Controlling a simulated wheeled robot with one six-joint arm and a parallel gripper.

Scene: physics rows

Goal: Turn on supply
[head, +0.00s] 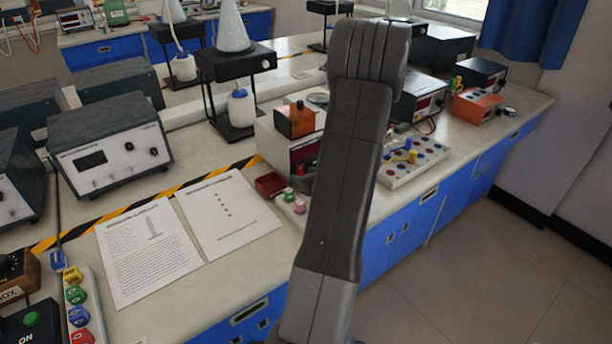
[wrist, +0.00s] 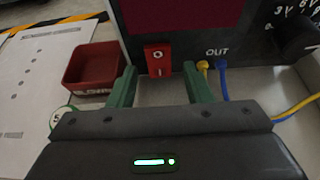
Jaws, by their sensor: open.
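The supply (wrist: 140,45) has a dark front panel with a dark red display (wrist: 185,12) and a red rocker switch (wrist: 158,59) marked O above and I below. I cannot tell which side of the switch is pressed in. My gripper (wrist: 159,74) is open, its two green fingers pointing at the panel on either side of the switch, with nothing between them. Whether it touches the panel is unclear.
A small red tray (wrist: 93,68) lies left of the supply, beside printed sheets (wrist: 38,75). Yellow and blue leads (wrist: 222,80) plug in at OUT, right of the switch.

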